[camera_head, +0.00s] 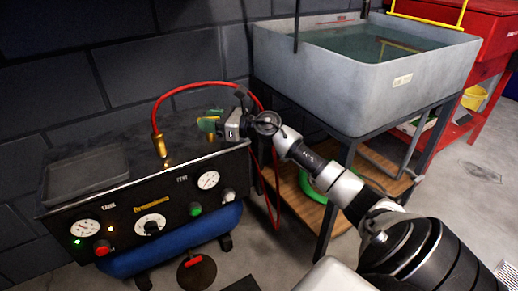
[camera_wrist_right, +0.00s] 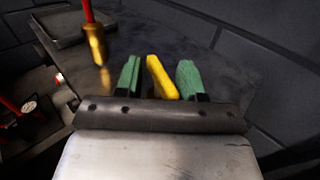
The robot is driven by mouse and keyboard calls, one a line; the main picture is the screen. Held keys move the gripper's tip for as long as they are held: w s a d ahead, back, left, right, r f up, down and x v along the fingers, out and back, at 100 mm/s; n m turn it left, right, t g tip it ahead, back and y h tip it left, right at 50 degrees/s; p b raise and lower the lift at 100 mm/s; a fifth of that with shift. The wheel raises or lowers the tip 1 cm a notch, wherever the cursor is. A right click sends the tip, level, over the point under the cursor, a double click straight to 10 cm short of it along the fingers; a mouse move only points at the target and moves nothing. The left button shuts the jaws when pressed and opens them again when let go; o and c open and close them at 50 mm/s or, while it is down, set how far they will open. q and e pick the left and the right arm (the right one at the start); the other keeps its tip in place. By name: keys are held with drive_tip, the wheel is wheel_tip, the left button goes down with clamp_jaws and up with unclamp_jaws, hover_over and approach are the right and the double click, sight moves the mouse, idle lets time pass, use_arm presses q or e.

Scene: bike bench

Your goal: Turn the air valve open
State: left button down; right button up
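The yellow valve lever (camera_wrist_right: 161,77) stands between the green finger pads of my right gripper (camera_wrist_right: 159,70) in the right wrist view. Dark gaps show on both sides of the lever, so the fingers are open around it and do not visibly press on it. In the head view my right gripper (camera_head: 209,121) is over the right part of the compressor's dark top (camera_head: 120,150), reaching in from the right. The gripper hides most of the valve there. My left gripper is not in view.
A brass fitting (camera_head: 158,141) with a red hose (camera_head: 190,86) rises left of the gripper. The front panel has gauges (camera_head: 208,180) and knobs. A shallow tray (camera_head: 88,175) lies at the left. A grey water tank (camera_head: 365,85) on a stand is at the right.

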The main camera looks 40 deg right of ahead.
drive_tip(key=shift+a+r+m+t+h+p, duration=0.1)
drive_tip(key=shift+r+m+t+h+p, duration=0.2)
drive_tip(key=shift+m+h+p, duration=0.85)
drive_tip(key=shift+a+r+m+t+h+p, duration=0.1)
drive_tip(key=shift+t+h+p, duration=0.35)
drive_tip(key=shift+p, duration=1.55)
drive_tip(key=s+d+f+m, duration=0.1)
drive_tip(key=s+d, duration=0.2)
drive_tip(key=s, duration=0.8)
drive_tip(key=s+a+f+m+g+h+p, duration=0.1)
drive_tip(key=s+a+f+m+g+h, duration=0.3)
drive_tip(key=m, duration=1.2)
drive_tip(key=s+a+f+m+g+h+p, duration=0.1)
drive_tip(key=s+a+f+m+g+h, duration=0.3)
drive_tip(key=s+f+m, duration=0.5)
wheel_tip(320, 180, down, 3)
drive_tip(key=a+m+h, duration=0.1)
drive_tip(key=m, duration=0.5)
drive_tip(key=shift+s+a+r+m+h, duration=0.2)
drive_tip(key=shift+s+m+h, duration=0.15)
drive_tip(key=shift+s+h, duration=0.05)
drive_tip(key=shift+o, duration=0.3)
